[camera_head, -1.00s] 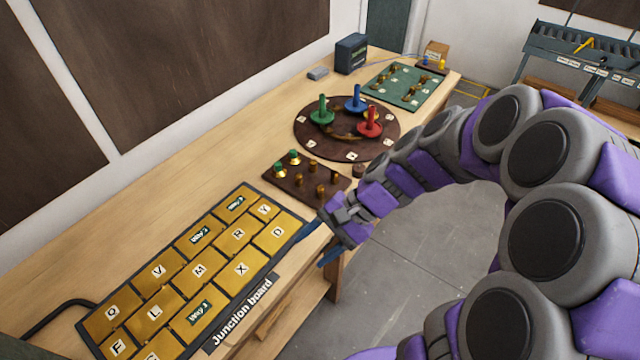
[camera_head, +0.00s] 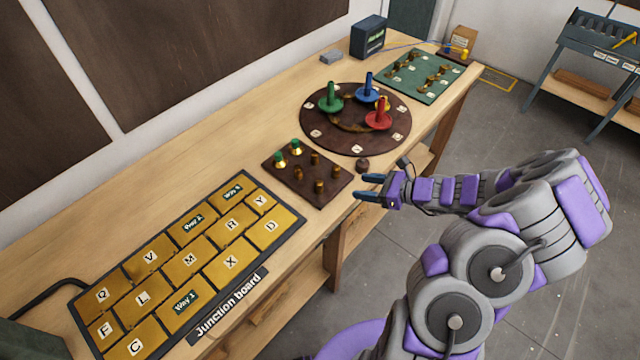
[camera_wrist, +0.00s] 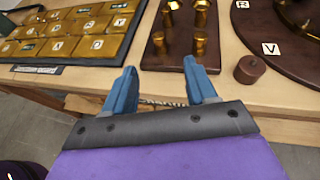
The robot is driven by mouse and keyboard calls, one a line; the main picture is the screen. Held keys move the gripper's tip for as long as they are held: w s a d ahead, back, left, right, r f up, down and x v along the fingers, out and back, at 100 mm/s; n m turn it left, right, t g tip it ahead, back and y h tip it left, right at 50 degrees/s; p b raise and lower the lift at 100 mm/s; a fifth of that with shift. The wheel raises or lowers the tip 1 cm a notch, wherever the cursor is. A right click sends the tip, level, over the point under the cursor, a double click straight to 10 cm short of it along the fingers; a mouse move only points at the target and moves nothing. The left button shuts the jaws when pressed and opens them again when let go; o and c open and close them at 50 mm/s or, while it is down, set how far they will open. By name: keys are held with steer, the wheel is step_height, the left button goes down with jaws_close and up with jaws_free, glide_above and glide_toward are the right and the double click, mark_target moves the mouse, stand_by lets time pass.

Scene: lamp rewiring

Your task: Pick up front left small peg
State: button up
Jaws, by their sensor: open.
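A dark brown peg board (camera_head: 335,192) lies on the bench with several small brass pegs and two green-topped ones. The front left small peg, seen from the bench's front edge, is a plain brass peg (camera_head: 319,187); it stands upright in the board. In the wrist view it appears at upper centre (camera_wrist: 160,42), beyond the fingers, with another brass peg to its right. My gripper (camera_head: 369,187) is open and empty, just off the bench's front edge, right of the board. Its two blue fingers (camera_wrist: 160,84) point toward the board, apart from the pegs.
The junction board (camera_head: 190,258) lies to the left. A round dark disc (camera_head: 325,143) with green, blue and red pegs lies beyond the peg board. A small brown knob (camera_head: 362,164) stands between them near the edge.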

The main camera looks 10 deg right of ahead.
steer(key=b, duration=0.2)
glide_toward(320, 182)
steer(key=w+a+f, duration=0.2)
steer(key=shift+w, duration=0.4)
steer(key=x, duration=0.2)
steer(key=b+x, duration=0.1)
steer(key=x, duration=0.1)
steer(key=s+a+b+x, duration=0.1)
steer(key=shift+w+a, duration=0.25)
steer(key=shift+a, duration=0.05)
steer(key=shift+w+a+f, duration=0.15)
steer(key=shift+w+f, duration=0.05)
steer(key=shift+w, duration=0.15)
steer(key=shift+c, duration=0.2)
steer(key=shift+a, duration=0.1)
steer(key=c, duration=1)
steer(key=shift+r, duration=0.1)
